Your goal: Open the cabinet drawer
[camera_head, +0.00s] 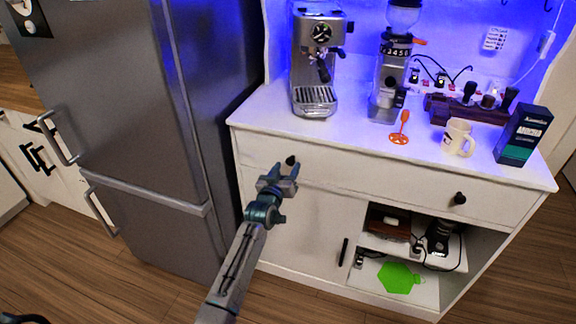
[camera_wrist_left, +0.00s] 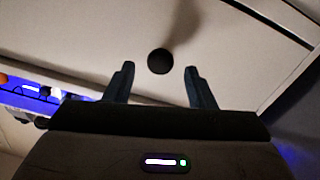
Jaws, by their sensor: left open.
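The white cabinet's wide drawer (camera_head: 370,182) is shut, with its front flush under the worktop. It has two round black knobs, a left knob (camera_head: 290,160) and a right knob (camera_head: 459,198). My left gripper (camera_head: 279,175) is open just in front of the left knob. In the left wrist view the left knob (camera_wrist_left: 160,61) shows between and beyond the two fingertips (camera_wrist_left: 158,72), with clear space on both sides. The fingers do not appear to touch it. The right gripper cannot be made out.
An espresso machine (camera_head: 316,65), a grinder (camera_head: 390,75), an orange tool (camera_head: 402,128), a white mug (camera_head: 457,138) and a dark box (camera_head: 524,135) stand on the worktop. A grey fridge (camera_head: 130,100) stands close at left. Below are a door (camera_head: 300,225) and open shelves.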

